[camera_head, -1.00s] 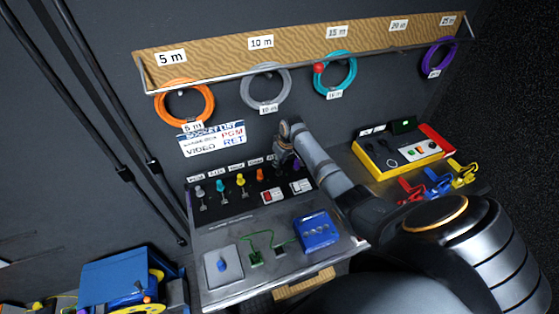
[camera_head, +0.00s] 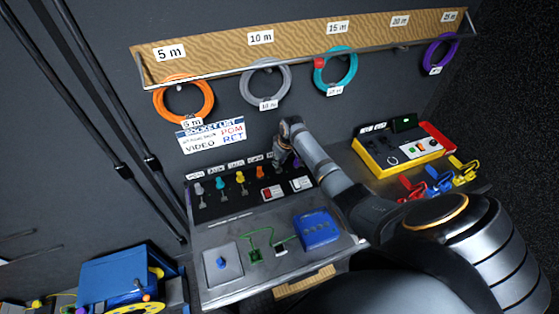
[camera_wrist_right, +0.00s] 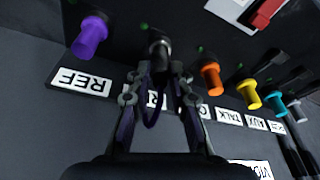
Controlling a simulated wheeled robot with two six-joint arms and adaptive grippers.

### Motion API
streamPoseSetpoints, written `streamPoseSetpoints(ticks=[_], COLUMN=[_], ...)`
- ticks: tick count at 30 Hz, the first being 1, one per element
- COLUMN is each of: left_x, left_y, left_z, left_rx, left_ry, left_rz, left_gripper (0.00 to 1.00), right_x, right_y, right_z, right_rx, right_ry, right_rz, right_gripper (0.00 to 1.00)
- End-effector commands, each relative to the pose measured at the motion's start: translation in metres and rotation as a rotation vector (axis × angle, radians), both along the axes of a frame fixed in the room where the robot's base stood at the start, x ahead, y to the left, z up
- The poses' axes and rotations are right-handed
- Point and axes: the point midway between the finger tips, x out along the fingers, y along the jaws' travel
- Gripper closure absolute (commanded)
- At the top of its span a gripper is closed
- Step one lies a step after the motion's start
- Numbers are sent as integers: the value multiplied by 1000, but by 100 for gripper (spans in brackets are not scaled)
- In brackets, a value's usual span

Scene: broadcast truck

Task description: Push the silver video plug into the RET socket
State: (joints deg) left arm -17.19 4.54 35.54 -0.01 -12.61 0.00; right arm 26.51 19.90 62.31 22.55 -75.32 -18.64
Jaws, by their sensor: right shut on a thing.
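In the right wrist view, a silver-and-dark plug (camera_wrist_right: 158,42) stands at the sloping black panel (camera_wrist_right: 122,18). My right gripper (camera_wrist_right: 158,74) is shut on it, one finger on each side. The plug lies between the purple plug (camera_wrist_right: 90,36) and the orange plug (camera_wrist_right: 211,76). A white label behind the fingers is mostly hidden, with only part of its lettering showing. I cannot tell how deep the plug sits. In the head view, my right gripper (camera_head: 283,160) is at the right part of the plug row. My left gripper is out of view.
Yellow (camera_wrist_right: 249,94), cyan (camera_wrist_right: 275,104) and grey (camera_wrist_right: 297,110) plugs continue the row. A red-and-white switch (camera_head: 272,193) is close in front. A blue box (camera_head: 317,229) stands on the desk, and a yellow control box (camera_head: 402,152) is at right.

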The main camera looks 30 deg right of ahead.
Motion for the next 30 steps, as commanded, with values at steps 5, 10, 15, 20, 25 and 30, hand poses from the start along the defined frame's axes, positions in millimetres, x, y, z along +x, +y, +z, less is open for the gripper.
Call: streamPoseSetpoints(ticks=[5,10,15,20,25,30], left_x=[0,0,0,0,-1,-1], left_y=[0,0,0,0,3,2], left_z=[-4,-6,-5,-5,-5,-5], left_rx=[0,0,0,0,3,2], left_ry=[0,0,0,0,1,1], left_rz=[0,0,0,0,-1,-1], left_gripper=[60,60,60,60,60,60], right_x=[0,0,0,0,0,-5], right_y=[0,0,0,0,0,-2], right_z=[-5,-10,-8,-8,-7,14], right_rx=[0,0,0,0,0,-3], right_ry=[0,1,1,1,0,-2], right_rz=[0,0,0,0,0,0], right_gripper=[100,100,57,53,53,53])
